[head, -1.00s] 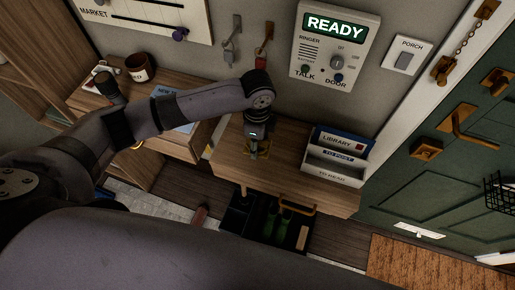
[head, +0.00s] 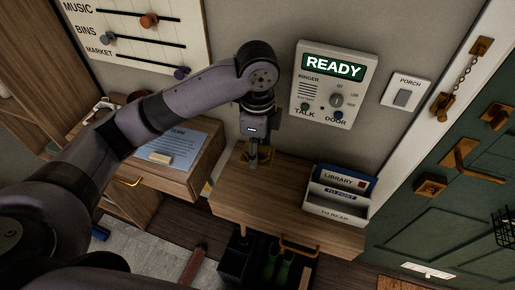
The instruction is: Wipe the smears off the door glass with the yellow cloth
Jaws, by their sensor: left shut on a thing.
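My left gripper (head: 252,162) points down just above the wooden bench top in the middle of the head view. It is shut on the yellow cloth (head: 247,167), a small dark-yellow patch around the fingertips, mostly hidden by them. Whether the cloth still touches the top is hard to tell. The green door (head: 440,215) stands at the right, with a brass handle and lock. Its glass and any smears are out of view. My right gripper is not in view.
A letter rack (head: 340,196) stands on the right of the bench top (head: 265,205). An intercom (head: 333,85) and a porch switch (head: 405,93) are on the wall. A lower cabinet with a blue sheet (head: 178,145) is left. A door chain (head: 458,85) hangs at upper right.

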